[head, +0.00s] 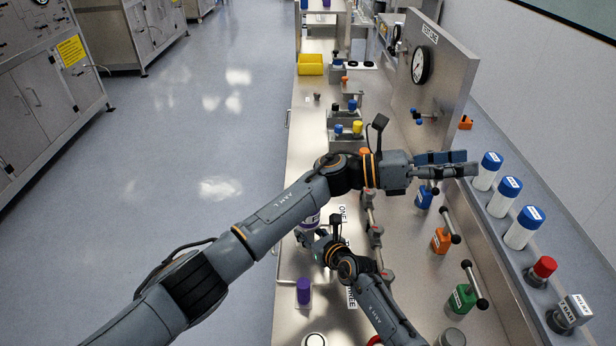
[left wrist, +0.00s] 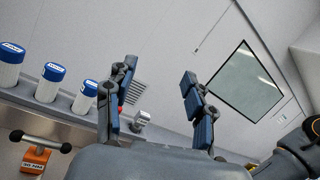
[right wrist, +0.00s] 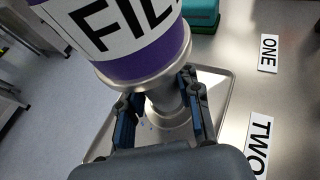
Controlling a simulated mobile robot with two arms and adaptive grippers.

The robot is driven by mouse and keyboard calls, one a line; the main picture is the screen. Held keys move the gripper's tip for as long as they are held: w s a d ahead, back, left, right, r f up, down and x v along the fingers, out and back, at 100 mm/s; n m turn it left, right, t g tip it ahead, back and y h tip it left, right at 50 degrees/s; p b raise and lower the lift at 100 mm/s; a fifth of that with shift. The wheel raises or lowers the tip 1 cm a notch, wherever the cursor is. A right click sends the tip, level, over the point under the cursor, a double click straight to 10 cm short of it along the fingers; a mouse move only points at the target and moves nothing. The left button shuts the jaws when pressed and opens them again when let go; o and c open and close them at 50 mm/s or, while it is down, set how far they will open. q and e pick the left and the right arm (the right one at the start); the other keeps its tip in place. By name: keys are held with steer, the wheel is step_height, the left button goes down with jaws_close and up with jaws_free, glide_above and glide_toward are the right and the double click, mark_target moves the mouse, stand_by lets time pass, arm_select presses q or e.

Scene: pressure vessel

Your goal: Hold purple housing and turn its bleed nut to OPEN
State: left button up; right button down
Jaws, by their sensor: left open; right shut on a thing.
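The purple housing (right wrist: 150,50) fills the top of the right wrist view, with a white label reading "FIL" at its visible part. Its steel lower neck (right wrist: 165,103) stands between the fingers of my right gripper (right wrist: 158,112), which is shut on it. In the head view the housing (head: 309,223) shows only partly, behind my left arm. My left gripper (head: 447,163) is open and empty, to the right of the housing and raised near the upright gauge panel. It also shows open in the left wrist view (left wrist: 157,95). I cannot make out the bleed nut.
A steel tray (right wrist: 222,90) lies under the housing. A smaller purple-topped piece (head: 303,290) stands nearer on the bench. Blue-capped white cylinders (head: 521,228) line the right ledge. Blue, orange (head: 441,240) and green (head: 462,298) handled tools stand nearby. The gauge panel (head: 430,75) rises behind.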

arm_select(q)
steer(key=w+a+f+m+y, duration=0.4)
steer(key=a+f+m+y, duration=0.2)
steer(key=f+m+y, duration=0.4)
steer(key=w+a+r+t+y, duration=0.1)
steer(key=w+a+r+y, duration=0.15)
steer(key=a, duration=0.45)
steer(key=w+a+r+t+y, duration=0.1)
steer(key=w+a+r+y, duration=0.1)
steer(key=w+a+y, duration=0.3)
steer(key=w+a+r+t+y, duration=0.1)
steer(key=a+r+y, duration=0.2)
steer(key=a, duration=0.5)
step_height(320, 180, down, 12)
steer(key=shift+d+r, duration=0.1)
steer(key=shift+d, duration=0.05)
steer(key=shift+s, duration=0.1)
jaws_close()
